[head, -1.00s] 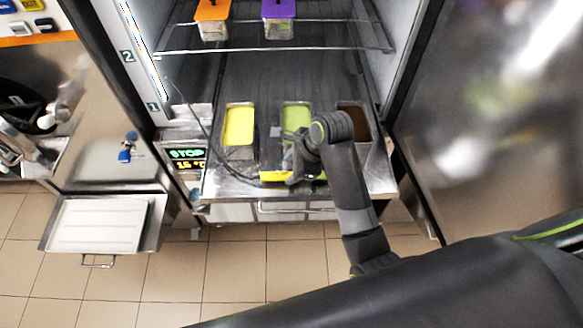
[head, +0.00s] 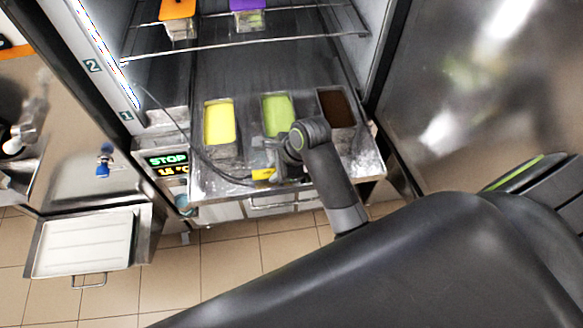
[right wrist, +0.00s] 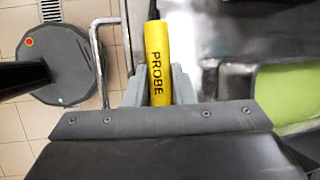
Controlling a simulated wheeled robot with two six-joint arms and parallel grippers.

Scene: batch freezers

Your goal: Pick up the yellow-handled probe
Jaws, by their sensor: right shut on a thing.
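The yellow-handled probe (right wrist: 157,60) shows in the right wrist view, with the word PROBE along its handle. My right gripper (right wrist: 158,82) is shut on this handle, one grey finger on each side. In the head view the right gripper (head: 280,170) is at the front edge of the freezer's steel shelf, just in front of the green tub. The probe's yellow end (head: 263,174) sticks out to the left of it, and the gripper hides the rest. A dark cable runs from the left wall toward it. I cannot tell whether the handle touches the shelf. My left gripper is not in view.
A yellow tub (head: 219,122), a green tub (head: 278,112) and a brown tub (head: 336,107) stand on the steel shelf (head: 215,186). A wire rack (head: 290,40) is above. The open door (head: 455,90) is at right. A white tray (head: 85,245) is at lower left.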

